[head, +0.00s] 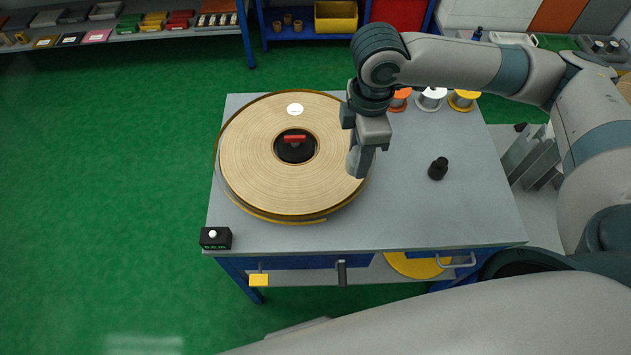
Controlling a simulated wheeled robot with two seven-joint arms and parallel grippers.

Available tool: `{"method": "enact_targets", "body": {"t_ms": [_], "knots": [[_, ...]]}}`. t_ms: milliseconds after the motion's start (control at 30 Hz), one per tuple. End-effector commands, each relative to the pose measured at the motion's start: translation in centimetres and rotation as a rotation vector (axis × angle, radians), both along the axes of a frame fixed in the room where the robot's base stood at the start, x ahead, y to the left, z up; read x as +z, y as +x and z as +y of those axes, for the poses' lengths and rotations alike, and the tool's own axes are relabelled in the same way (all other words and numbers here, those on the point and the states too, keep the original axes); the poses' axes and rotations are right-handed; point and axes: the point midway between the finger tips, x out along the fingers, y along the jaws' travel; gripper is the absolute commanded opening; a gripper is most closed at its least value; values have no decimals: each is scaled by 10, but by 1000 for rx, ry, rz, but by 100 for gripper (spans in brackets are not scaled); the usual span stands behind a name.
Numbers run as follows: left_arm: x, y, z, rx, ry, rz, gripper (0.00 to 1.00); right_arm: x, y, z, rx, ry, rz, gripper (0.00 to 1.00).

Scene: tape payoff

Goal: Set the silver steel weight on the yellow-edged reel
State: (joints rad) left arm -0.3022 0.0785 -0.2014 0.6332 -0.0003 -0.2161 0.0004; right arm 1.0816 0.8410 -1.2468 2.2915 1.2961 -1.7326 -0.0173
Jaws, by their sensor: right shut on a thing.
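The yellow-edged reel (258,211) lies flat on the grey table, wound with a wide tan tape coil (250,150). Its black hub (294,155) carries a red bar (294,139), and a white round label lies on the coil. My right gripper (361,163) points down over the reel's right edge, its fingers shut. What they hold is mostly hidden by the fingers. I see no silver steel weight standing free, so it is most likely the held thing. Whether it touches the reel I cannot tell. My left gripper is out of view.
A black knobbed piece (438,169) stands on the table (430,215) right of the reel. Small orange, white and yellow spools (432,98) stand at the back edge. A black button box (215,238) sits at the front left corner. The table's right front is clear.

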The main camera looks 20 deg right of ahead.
Motion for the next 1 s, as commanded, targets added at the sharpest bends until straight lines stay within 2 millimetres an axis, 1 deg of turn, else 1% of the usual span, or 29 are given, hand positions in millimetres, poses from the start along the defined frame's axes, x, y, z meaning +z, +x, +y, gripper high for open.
{"method": "enact_targets", "body": {"t_ms": [100, 400, 600, 700, 800, 1000], "knots": [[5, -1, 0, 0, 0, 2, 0, -1, -3, -2, 196, 1, -2, 0], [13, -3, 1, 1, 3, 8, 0, -8, -9, -8, 712, 0, -5, 0], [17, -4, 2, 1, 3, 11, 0, -12, -14, -12, 1029, -3, -5, 0], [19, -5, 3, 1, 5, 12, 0, -14, -16, -14, 1151, -5, -7, 0], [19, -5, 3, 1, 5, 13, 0, -15, -17, -15, 1238, -5, -7, 0], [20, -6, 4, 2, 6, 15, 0, -16, -17, -16, 1312, -7, -7, 0]]}}
